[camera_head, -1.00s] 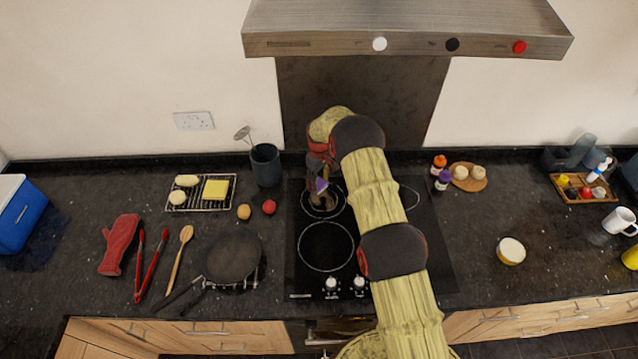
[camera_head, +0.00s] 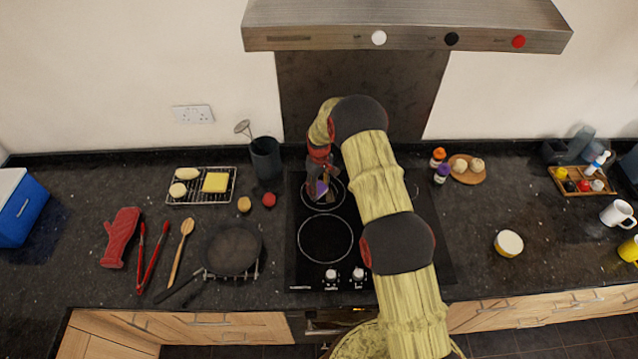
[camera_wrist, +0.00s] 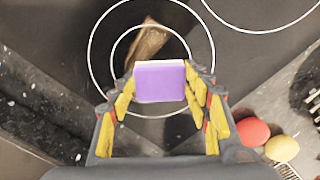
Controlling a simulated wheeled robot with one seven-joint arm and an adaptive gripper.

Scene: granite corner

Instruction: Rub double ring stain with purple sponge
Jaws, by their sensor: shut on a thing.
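The purple sponge (camera_wrist: 160,84) is held between the two fingertips of my gripper (camera_wrist: 161,86), which is shut on it. The sponge also shows as a small purple patch in the head view (camera_head: 321,188), over the back-left ring of the hob. In the wrist view a brown stain (camera_wrist: 149,40) lies inside the double ring (camera_wrist: 93,62), just beyond the sponge's far edge. The sponge hides part of the rings. I cannot tell whether it touches the glass.
The black hob (camera_head: 300,255) also has a large front-left ring. A dark utensil pot (camera_head: 266,160) stands just left of the hob. A red tomato (camera_head: 269,199) and a yellow-brown round item (camera_head: 244,204) lie nearby. A pan (camera_head: 233,249) sits front left. Spice bottles (camera_head: 441,173) stand to the right.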

